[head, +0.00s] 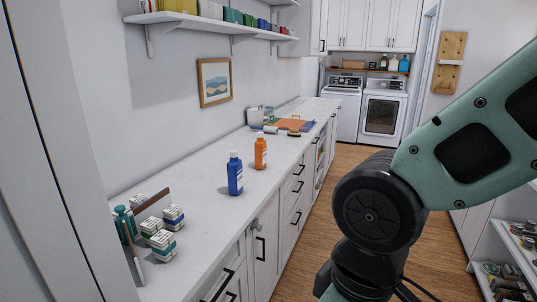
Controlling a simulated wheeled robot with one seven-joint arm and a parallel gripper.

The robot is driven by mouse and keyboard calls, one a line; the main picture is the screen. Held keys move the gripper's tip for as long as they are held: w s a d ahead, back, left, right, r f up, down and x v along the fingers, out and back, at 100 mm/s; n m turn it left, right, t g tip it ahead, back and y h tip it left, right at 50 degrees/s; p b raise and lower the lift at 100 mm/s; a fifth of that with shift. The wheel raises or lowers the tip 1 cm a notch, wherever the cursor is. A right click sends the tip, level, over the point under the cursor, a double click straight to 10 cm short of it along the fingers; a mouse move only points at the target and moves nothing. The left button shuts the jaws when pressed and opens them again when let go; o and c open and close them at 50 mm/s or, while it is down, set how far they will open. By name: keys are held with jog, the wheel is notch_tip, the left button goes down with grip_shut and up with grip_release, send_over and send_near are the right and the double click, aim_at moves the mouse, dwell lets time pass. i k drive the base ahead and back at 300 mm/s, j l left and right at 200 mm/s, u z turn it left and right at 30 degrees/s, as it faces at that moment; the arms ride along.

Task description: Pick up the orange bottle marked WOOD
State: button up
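My green and black arm fills the right side of the head view, well to the right of both bottles. My gripper is not in view.
Several small white boxes (162,244) and a holder stand at the near left of the counter. A cutting mat, papers (290,124) and a brush lie farther back. A shelf (210,22) hangs above. Wooden floor (345,158) runs beside the counter towards a washer and dryer (382,112).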

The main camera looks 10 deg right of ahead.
aim_at(261, 149)
jog(key=i+l, duration=0.2)
jog(key=i, duration=0.3)
jog(key=i+l, duration=0.15)
jog(key=i, duration=0.35)
jog(key=i+l, duration=0.2)
jog(key=i, duration=0.3)
jog(key=i+l, duration=0.2)
jog(key=i, duration=0.3)
